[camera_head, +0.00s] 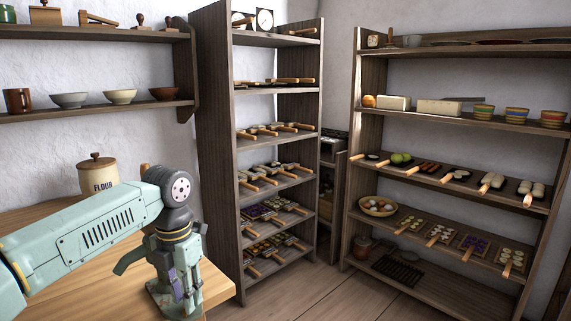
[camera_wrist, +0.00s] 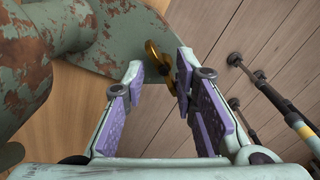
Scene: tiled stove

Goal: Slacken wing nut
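The brass wing nut (camera_wrist: 154,53) shows at the top centre of the wrist view, on the end of a green, rust-worn metal device (camera_wrist: 75,20). The device also shows in the head view (camera_head: 130,260) at the table's edge, partly hidden by my arm. My gripper (camera_wrist: 159,63) is open, with purple pads on both fingers. Its fingertips are on either side of the wing nut, with the right one very close; I cannot tell whether it touches. In the head view my gripper (camera_head: 178,285) points down beside the device, and the wing nut is not discernible there.
The wooden table (camera_head: 218,285) holds a flour jar (camera_head: 98,174) behind my arm. A tall shelf (camera_head: 225,150) with several laden trays stands close to the right of the table. Another laden shelf (camera_head: 460,120) stands farther right. Bare floor (camera_head: 320,295) lies between.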

